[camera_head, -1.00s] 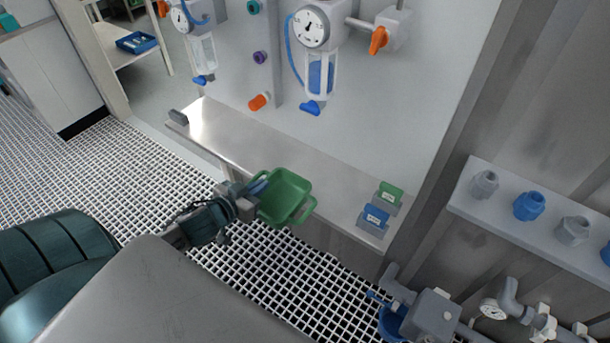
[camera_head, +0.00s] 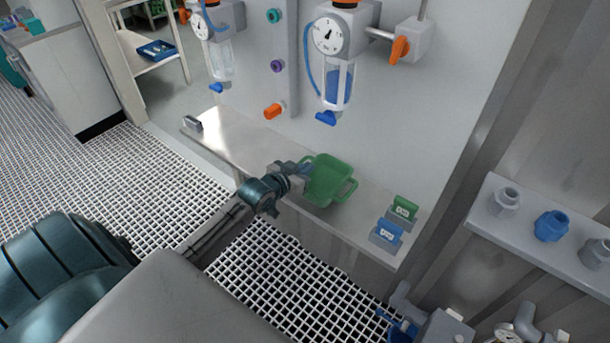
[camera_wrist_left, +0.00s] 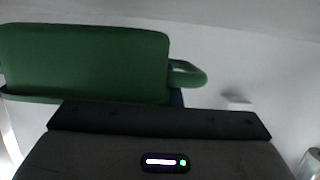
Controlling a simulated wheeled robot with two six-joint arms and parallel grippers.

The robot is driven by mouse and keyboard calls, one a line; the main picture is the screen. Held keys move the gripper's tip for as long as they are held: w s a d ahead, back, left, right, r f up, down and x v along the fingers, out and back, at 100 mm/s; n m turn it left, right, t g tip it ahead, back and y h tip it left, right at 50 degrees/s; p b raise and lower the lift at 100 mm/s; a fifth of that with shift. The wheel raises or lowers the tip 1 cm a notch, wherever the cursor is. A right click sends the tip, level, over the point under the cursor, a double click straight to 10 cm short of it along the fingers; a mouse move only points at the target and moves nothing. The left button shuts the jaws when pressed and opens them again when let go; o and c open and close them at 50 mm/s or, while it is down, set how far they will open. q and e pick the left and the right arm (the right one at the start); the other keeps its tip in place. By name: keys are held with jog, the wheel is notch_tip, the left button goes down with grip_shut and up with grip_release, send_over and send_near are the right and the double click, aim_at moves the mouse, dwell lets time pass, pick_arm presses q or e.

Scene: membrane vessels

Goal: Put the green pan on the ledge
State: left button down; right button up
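The green pan (camera_head: 328,180) is an open tray with loop handles, seen at the middle of the head view. My left gripper (camera_head: 306,170) is shut on the side of the pan nearest my arm; its fingertips are partly hidden. The pan is in front of the wall, over the grey metal ledge (camera_head: 238,137). I cannot tell whether it touches the ledge. In the left wrist view the pan (camera_wrist_left: 85,60) fills the upper left, with one handle pointing right. My right gripper is not in view.
A green-labelled block (camera_head: 403,209) and a blue-labelled block (camera_head: 386,235) stand at the ledge's right end. A grey block (camera_head: 193,124) is at its left end. A blue-tapped vessel (camera_head: 338,88) hangs above the pan. The ledge left of the pan is clear.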

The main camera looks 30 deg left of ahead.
pick_arm(q)
notch_tip(320, 180, down, 2)
jog(key=shift+f, duration=0.25)
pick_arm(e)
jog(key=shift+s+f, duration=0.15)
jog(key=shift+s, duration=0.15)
pick_arm(q)
jog(key=shift+f, duration=0.1)
jog(key=c, duration=1.6)
grip_release()
jog(key=shift+c, duration=0.2)
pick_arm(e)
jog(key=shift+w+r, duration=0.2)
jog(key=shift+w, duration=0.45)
